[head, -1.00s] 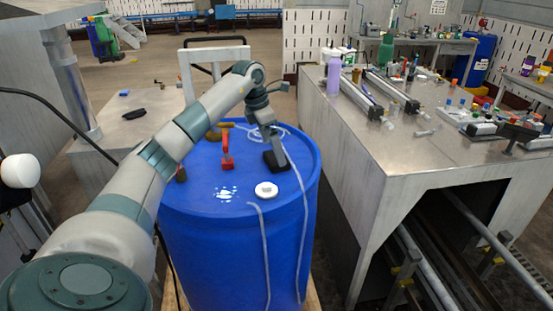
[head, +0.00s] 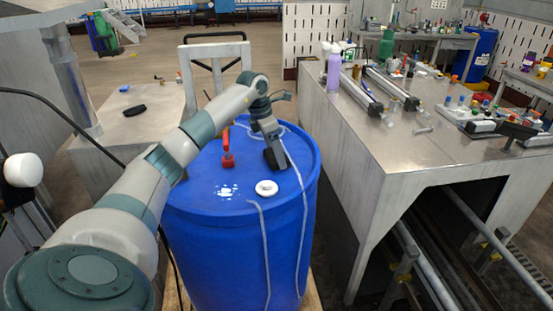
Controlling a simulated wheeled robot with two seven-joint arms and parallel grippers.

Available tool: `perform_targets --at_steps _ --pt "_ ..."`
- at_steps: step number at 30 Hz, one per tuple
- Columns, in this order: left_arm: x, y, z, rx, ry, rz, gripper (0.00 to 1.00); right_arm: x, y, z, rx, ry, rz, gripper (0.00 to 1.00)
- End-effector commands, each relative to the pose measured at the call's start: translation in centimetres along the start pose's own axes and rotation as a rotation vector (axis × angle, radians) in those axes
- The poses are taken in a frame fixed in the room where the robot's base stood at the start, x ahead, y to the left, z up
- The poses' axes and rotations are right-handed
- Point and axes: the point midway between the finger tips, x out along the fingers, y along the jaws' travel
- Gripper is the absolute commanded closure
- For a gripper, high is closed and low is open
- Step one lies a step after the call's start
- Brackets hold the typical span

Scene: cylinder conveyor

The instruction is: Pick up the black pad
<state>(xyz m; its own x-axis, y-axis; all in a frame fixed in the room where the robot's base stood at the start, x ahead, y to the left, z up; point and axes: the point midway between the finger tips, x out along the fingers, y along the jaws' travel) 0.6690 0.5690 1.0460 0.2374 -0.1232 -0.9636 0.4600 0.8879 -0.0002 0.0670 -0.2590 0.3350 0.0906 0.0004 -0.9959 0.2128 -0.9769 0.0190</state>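The black pad (head: 276,159) is at the fingertips of my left gripper (head: 270,142), over the right rear part of the blue barrel's top (head: 205,205). The pad looks tilted up on edge. The gripper points down and appears closed on the pad's upper part. The fingers are small here and partly merge with the pad. I cannot tell whether the pad's lower edge still touches the barrel. My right gripper is not in view.
On the barrel top are a red-handled tool (head: 228,152), a white ring (head: 266,188), a wet patch (head: 226,191) and clear tubing. A steel bench (head: 400,165) with a purple bottle (head: 334,72) stands to the right. A hand truck frame (head: 215,50) rises behind.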

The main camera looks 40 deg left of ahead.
Motion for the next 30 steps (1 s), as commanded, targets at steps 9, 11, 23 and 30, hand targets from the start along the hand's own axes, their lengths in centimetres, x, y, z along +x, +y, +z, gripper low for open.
perform_targets --at_steps 9,11,23,30 --pt "-0.1 0.0 0.0 0.000 0.000 0.000 0.44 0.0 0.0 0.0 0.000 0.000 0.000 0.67" --pt "-0.2 0.0 0.1 0.000 -0.001 0.001 0.44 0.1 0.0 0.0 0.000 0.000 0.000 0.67" --pt "-3.3 0.1 1.0 0.000 -0.004 0.002 0.44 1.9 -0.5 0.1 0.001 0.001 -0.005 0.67" --pt "-5.4 -3.3 4.3 0.006 -0.004 0.002 0.44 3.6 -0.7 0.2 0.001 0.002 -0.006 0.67"
